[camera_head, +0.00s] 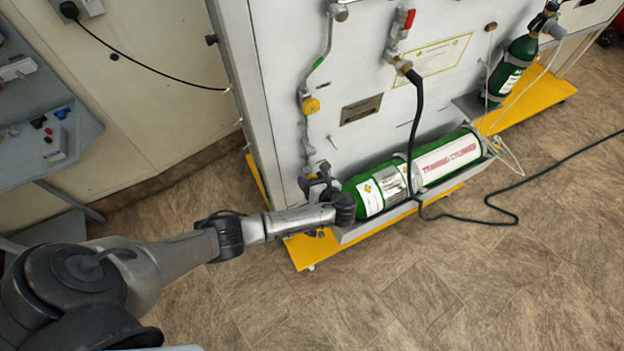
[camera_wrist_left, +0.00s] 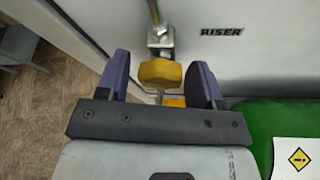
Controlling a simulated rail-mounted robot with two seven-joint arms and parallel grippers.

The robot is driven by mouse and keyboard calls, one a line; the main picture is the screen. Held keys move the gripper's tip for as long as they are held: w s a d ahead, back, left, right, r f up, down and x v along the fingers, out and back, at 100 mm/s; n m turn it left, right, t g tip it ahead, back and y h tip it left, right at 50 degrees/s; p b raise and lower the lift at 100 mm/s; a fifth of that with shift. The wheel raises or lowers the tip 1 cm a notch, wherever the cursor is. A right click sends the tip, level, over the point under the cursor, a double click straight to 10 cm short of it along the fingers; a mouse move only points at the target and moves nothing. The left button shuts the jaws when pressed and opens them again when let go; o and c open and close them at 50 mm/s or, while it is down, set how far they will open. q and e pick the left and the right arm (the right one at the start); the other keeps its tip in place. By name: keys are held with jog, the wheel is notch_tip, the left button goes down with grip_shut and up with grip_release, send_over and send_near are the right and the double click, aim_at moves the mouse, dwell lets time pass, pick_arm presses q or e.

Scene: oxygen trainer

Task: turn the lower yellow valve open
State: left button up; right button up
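A yellow valve (camera_head: 311,105) sits on the thin vertical pipe on the grey cabinet panel in the head view. My left gripper (camera_head: 318,183) is below it, low against the panel by the end of the green cylinder, and hides what is behind it there. In the left wrist view a yellow valve knob (camera_wrist_left: 160,73) under a metal fitting shows between the two fingers of the left gripper (camera_wrist_left: 160,82). The fingers are open, one on each side, with gaps to the knob. Another yellow patch (camera_wrist_left: 173,102) shows just below it, partly hidden. My right gripper is not in view.
A large green cylinder (camera_head: 385,190) lies on a yellow-edged base right of the gripper. A red-handled valve (camera_head: 409,19) with a black hose (camera_head: 417,110) hangs to the right. A smaller green cylinder (camera_head: 512,68) stands at upper right. The floor in front is mostly clear.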

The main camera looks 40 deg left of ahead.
pick_arm(q)
jog(key=c, duration=0.8)
jog(key=shift+r+p, duration=0.15)
jog(key=shift+p, duration=0.3)
jog(key=n+t+p, duration=0.1)
jog(key=n+p, duration=0.1)
jog(key=p, duration=0.1)
jog(key=shift+r+h+p, duration=0.15)
jog(key=shift+h+p, duration=0.15)
jog(key=shift+p, duration=0.05)
jog(key=shift+n+t+p, duration=0.3)
jog(key=shift+n+t, duration=0.1)
jog(key=shift+f+n+t, duration=0.3)
jog(key=shift+n+t, duration=0.2)
jog(key=shift+n, duration=0.1)
jog(key=o, duration=1)
jog(key=shift+c, duration=0.2)
